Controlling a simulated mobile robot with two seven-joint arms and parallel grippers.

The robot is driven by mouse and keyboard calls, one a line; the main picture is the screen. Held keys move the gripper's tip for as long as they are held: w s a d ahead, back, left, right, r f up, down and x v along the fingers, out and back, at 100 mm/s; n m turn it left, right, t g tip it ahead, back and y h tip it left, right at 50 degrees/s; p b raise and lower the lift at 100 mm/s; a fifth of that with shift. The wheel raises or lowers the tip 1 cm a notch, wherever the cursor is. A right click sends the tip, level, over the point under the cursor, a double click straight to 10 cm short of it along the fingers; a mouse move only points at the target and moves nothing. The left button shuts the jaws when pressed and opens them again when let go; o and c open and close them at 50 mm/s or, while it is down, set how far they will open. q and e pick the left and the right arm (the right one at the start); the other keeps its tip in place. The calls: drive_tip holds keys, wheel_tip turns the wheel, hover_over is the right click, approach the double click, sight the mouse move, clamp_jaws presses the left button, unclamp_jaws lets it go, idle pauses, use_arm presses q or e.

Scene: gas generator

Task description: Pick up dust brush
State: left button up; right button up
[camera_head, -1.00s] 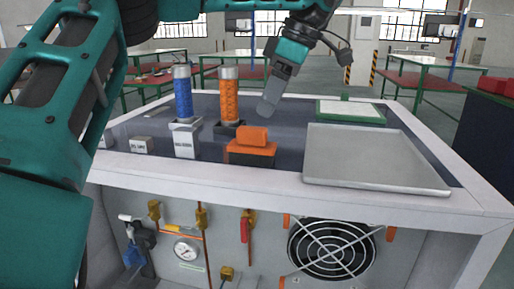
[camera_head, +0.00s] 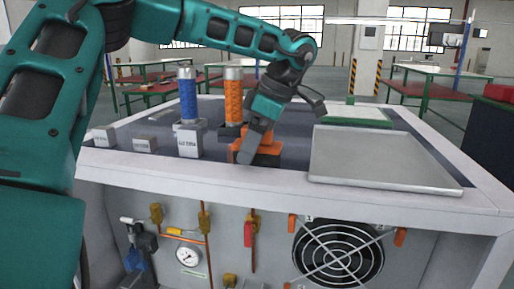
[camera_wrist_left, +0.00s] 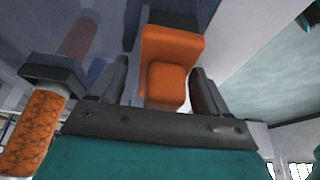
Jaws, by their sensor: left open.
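The dust brush appears to be the orange block-like thing (camera_head: 267,143) on the dark top of the generator bench, partly hidden by my left gripper. In the left wrist view the orange brush (camera_wrist_left: 167,82) has a raised block on a wider orange base and lies between the two dark fingers. My left gripper (camera_head: 245,150) is in front of the brush in the head view. In the left wrist view the left gripper (camera_wrist_left: 158,85) is open, with a finger on each side of the block and small gaps. My right gripper is not in view.
Close by stand a blue cylinder (camera_head: 187,97), an orange cylinder (camera_head: 233,98) and a white labelled box (camera_head: 190,141). A grey metal tray (camera_head: 385,158) lies to the right, with a green-framed panel (camera_head: 352,115) behind it. A pale raised rim (camera_head: 300,186) edges the bench.

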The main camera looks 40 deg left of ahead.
use_arm(q)
drive_tip(key=c, duration=1.1)
drive_tip(key=shift+r, duration=0.1)
wheel_tip(320, 180, up, 10)
drive_tip(key=shift+p, duration=0.7)
drive_tip(key=o, duration=0.5)
drive_tip(key=c, duration=0.4)
drive_tip(key=shift+o, duration=0.2)
